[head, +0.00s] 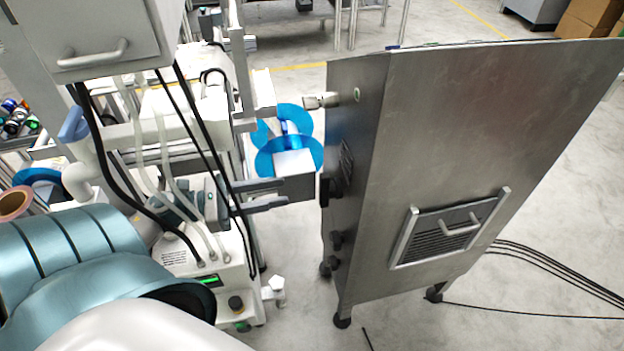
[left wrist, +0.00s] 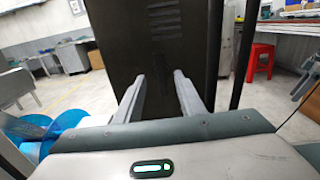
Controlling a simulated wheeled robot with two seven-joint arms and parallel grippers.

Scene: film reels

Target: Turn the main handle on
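A grey metal cabinet (head: 465,130) stands to the right in the head view. Its narrow left side carries a silver knob-like fitting (head: 322,101) near the top, a black handle-like part (head: 328,189) at mid-height, and small black knobs (head: 336,240) below. I cannot tell for certain which is the main handle. My left gripper (head: 298,193) is open and empty, its fingers pointing right toward the black part, seemingly just short of it. My right gripper is not in view.
The cabinet front has a vent with a bar handle (head: 460,228). Blue film reels (head: 288,155) and white machinery with hanging tubes stand behind and left of my gripper. Black cables (head: 560,270) lie on the floor at right. A red stool (left wrist: 262,55) stands farther off.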

